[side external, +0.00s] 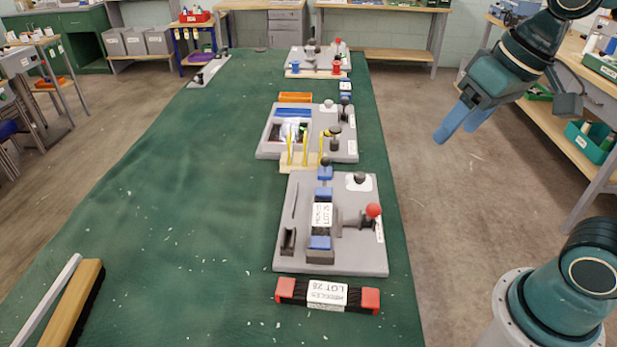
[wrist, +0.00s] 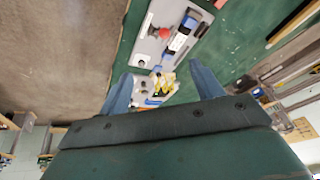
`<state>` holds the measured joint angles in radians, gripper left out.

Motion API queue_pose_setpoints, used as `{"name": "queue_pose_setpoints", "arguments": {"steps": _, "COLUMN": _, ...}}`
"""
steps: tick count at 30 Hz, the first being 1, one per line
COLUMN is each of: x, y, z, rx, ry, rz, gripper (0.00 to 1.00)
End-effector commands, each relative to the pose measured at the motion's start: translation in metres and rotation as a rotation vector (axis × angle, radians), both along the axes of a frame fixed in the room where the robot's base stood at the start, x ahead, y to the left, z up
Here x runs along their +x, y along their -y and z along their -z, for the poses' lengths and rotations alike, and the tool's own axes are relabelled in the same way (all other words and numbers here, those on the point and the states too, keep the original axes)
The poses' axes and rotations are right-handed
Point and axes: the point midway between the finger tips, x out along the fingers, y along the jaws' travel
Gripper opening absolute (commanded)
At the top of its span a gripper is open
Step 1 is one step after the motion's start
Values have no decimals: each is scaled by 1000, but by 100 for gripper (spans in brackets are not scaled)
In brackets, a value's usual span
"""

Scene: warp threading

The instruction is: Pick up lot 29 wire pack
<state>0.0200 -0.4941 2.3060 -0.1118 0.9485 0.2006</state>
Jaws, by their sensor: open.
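A dark pack with red ends and a white label (side external: 327,293) lies across the green table in front of the nearest grey fixture plate. Its label seems to read lot 28. A pack with blue ends (side external: 321,215) and a white lot label sits lengthwise on that plate. Its lot number is not clear to me. It also shows in the wrist view (wrist: 180,40). I cannot make out a label reading lot 29. My gripper (side external: 456,133) is open and empty, high to the right of the table. Its blue fingers (wrist: 160,72) frame the fixtures in the wrist view.
The nearest grey plate (side external: 284,258) carries a red-knobbed lever (side external: 373,211). Behind it are a plate with a parts tray (side external: 266,142), yellow pegs (side external: 304,150) and a farther fixture (side external: 318,60). A wooden brush (side external: 70,305) lies front left. The table's left side is mostly clear.

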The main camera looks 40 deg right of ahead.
Motion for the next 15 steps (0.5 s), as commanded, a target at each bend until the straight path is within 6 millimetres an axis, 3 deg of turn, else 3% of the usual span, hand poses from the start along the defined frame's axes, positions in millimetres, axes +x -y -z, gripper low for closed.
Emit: {"name": "queue_pose_setpoints", "arguments": {"steps": 15, "x": 102, "y": -14, "z": 8, "rx": 131, "ry": -204, "rz": 160, "gripper": 65}}
